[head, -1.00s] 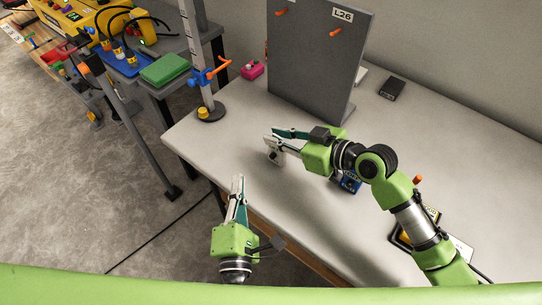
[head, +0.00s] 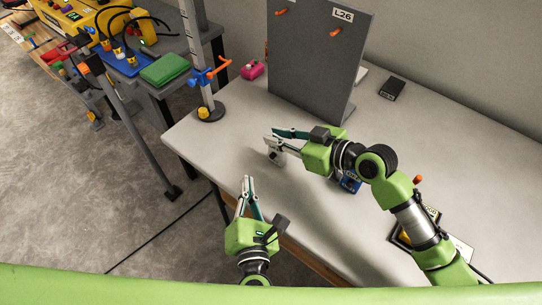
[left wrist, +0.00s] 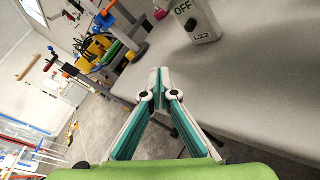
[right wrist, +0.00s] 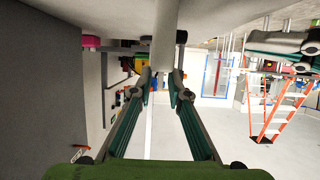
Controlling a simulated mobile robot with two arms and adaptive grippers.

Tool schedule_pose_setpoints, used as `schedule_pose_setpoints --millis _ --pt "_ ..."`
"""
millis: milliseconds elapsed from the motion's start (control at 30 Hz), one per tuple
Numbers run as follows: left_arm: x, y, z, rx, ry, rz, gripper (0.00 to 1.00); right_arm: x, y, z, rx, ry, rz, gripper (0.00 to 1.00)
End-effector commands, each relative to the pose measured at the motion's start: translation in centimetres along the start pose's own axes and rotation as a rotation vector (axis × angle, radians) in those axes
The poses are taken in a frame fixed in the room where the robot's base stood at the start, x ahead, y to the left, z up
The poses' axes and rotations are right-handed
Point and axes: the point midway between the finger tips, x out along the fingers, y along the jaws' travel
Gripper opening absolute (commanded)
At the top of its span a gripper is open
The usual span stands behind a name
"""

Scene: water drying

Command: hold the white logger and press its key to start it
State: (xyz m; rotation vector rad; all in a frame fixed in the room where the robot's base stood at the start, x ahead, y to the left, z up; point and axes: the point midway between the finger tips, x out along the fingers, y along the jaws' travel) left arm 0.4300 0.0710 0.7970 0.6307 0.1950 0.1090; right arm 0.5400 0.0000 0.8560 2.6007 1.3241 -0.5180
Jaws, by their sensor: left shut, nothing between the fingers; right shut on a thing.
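The white logger (head: 275,155) is at the fingertips of my right gripper (head: 272,140), which is shut on it above the near left part of the table. In the left wrist view the logger (left wrist: 206,30) shows "OFF", a dark round key and the label "L22". In the right wrist view its pale body (right wrist: 165,35) stands between the right fingers (right wrist: 163,78). My left gripper (head: 247,181) is shut and empty, below the logger in the head view, near the table's edge. In the left wrist view its fingertips (left wrist: 158,72) meet, apart from the logger.
A grey panel marked L26 (head: 318,70) stands behind the right gripper on the white table (head: 225,135). A post with a yellow-knobbed base (head: 211,112) and a pink object (head: 253,69) stand at the left. A black box (head: 392,88) lies at the right.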

Motion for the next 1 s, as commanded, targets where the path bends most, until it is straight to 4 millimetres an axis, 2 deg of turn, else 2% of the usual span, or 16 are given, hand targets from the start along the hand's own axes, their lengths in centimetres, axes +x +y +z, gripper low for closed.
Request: schedule_pose_setpoints --millis 200,400,1000 --pt "2.3 -1.6 1.8 -0.002 -0.001 0.0 0.0 0.0 0.0 0.0 0.0 0.001 0.0 0.0" --pt "3.8 -2.7 2.8 0.0 -0.001 0.001 0.0 0.0 0.0 0.0 0.0 0.001 0.0 0.0" --pt "4.3 -3.2 3.2 0.001 -0.001 0.0 0.0 0.0 0.0 0.0 0.0 0.001 0.0 0.0"
